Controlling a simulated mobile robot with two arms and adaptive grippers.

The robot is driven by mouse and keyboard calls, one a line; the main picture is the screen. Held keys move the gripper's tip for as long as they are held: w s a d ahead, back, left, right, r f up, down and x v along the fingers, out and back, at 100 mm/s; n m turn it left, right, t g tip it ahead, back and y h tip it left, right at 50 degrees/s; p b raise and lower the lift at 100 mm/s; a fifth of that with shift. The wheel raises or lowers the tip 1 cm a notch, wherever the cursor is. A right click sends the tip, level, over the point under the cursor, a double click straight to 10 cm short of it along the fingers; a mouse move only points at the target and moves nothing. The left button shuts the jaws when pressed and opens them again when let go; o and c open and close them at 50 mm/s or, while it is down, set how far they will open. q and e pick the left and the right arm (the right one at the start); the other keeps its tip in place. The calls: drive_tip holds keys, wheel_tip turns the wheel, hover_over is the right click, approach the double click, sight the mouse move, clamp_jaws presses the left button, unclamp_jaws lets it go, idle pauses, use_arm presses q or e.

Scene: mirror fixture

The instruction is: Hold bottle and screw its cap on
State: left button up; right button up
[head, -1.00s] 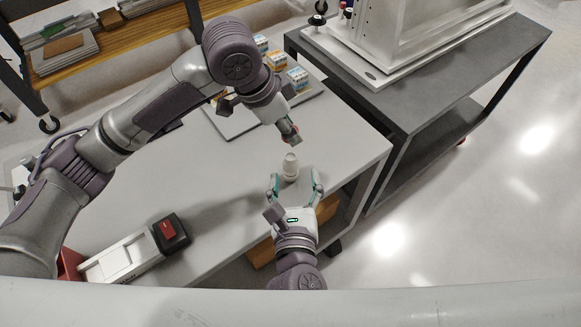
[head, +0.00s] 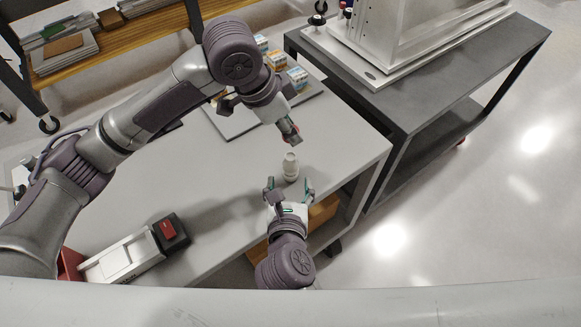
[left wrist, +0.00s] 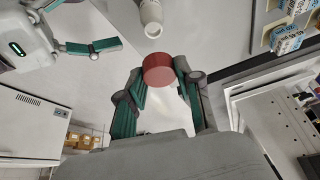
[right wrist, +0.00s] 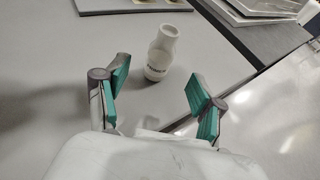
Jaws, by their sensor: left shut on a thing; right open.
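The white bottle (head: 290,167) stands upright and uncapped on the grey table. It also shows in the right wrist view (right wrist: 161,52) and at the top of the left wrist view (left wrist: 151,16). My left gripper (head: 291,137) is shut on the red cap (left wrist: 158,69), and holds it above and beyond the bottle in the head view, apart from it. My right gripper (head: 290,187) is open and empty on the near side of the bottle. In the right wrist view its fingers (right wrist: 158,92) are spread, with the bottle ahead of them, not touching.
A tray (head: 240,124) with several small boxes (head: 297,77) lies at the back of the table. A white device with a black and red end (head: 125,258) is at front left. A dark cart (head: 420,90) stands to the right. The table around the bottle is clear.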

sight(290, 171)
drive_tip(key=x, duration=0.7)
drive_tip(key=shift+w+f, duration=0.15)
drive_tip(key=shift+w, duration=0.15)
clamp_jaws()
